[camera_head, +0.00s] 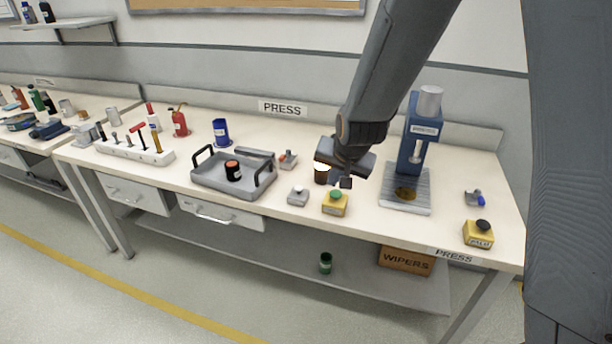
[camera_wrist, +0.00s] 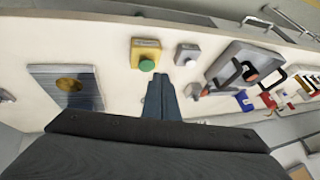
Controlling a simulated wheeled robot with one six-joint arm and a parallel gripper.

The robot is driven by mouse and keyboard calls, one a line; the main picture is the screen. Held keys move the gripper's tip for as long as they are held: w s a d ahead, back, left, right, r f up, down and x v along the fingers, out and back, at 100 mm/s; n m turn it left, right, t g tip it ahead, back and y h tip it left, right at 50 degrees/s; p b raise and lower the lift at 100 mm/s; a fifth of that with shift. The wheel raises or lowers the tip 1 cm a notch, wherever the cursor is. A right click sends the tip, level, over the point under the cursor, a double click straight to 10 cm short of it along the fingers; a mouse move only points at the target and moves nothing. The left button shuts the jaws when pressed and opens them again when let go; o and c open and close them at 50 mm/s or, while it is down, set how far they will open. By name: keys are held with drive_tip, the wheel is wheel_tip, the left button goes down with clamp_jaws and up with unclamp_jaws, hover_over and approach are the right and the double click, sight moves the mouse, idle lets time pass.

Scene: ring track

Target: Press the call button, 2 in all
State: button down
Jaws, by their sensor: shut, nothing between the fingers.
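A yellow box (camera_head: 334,208) with a green push button (camera_head: 336,195) on top sits near the front edge of the bench. In the wrist view the same box (camera_wrist: 146,45) and green button (camera_wrist: 147,65) lie just beyond my fingertips, slightly left. My gripper (camera_head: 346,183) is shut and empty, pointing down above and a little behind the button, apparently apart from it. Its fingers also show in the wrist view (camera_wrist: 161,82). A second yellow box (camera_head: 478,237) with a black button (camera_head: 483,225) stands at the bench's right end. I cannot read a call label on either.
A small grey box (camera_head: 297,197) stands left of the green button. A grey tray (camera_head: 220,190) lies further left. A blue press (camera_head: 415,140) on a metal plate (camera_head: 404,204) stands to the right. Bench between plate and black-button box is clear.

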drive_tip(key=s+d+n+g, duration=0.1)
drive_tip(key=s+d, duration=0.2)
drive_tip(key=s, duration=0.4)
drive_tip(key=s+d+r+n+g, duration=0.1)
drive_tip(key=s+d+g, duration=0.1)
drive_tip(key=s+d, duration=0.2)
drive_tip(key=s+d+r+n+g+h, duration=0.1)
drive_tip(key=s+d, duration=0.2)
drive_tip(key=s, duration=0.8)
drive_tip(key=shift+d+n+g, duration=0.3)
drive_tip(key=shift+d+g, duration=0.05)
drive_tip(key=shift+g, duration=0.05)
drive_tip(key=shift+s+d, duration=0.1)
drive_tip(key=shift+d, duration=0.05)
